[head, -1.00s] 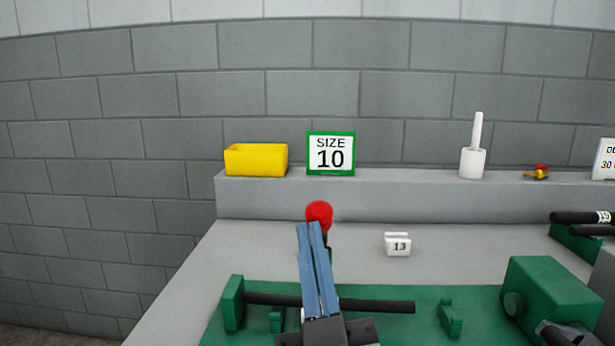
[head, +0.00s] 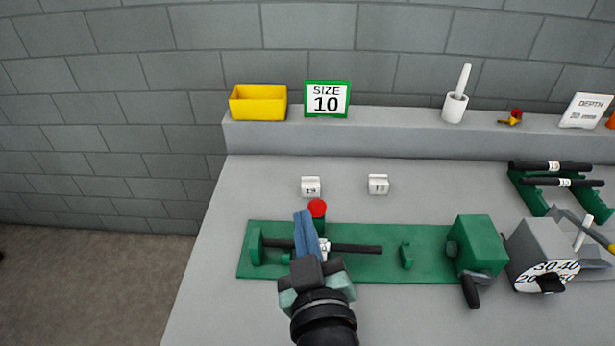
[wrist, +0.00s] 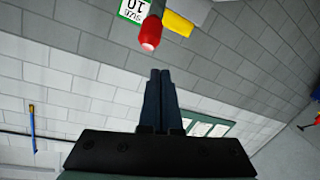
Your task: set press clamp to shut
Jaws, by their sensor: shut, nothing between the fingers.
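The green press fixture (head: 345,262) lies on the grey bench with a black bar (head: 358,249) along it. A red knob (head: 317,208) on a short green upright stands at its back edge, and looks like the clamp's handle. In the wrist view the red knob (wrist: 150,33) is just beyond the fingertips. My gripper (head: 303,213) is shut and empty, its blue fingers side by side, tips just left of the knob in the head view. Contact cannot be told. My gripper (wrist: 160,72) also shows shut in the wrist view. My fingers and wrist hide part of the bar and clamp.
A green block (head: 477,245) with a black handle and a grey dial box (head: 540,258) stand at right. Two white number tags, one here (head: 378,184), sit behind. A yellow bin (head: 258,103) and SIZE 10 sign (head: 327,99) stand on the back ledge. The front-left bench is clear.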

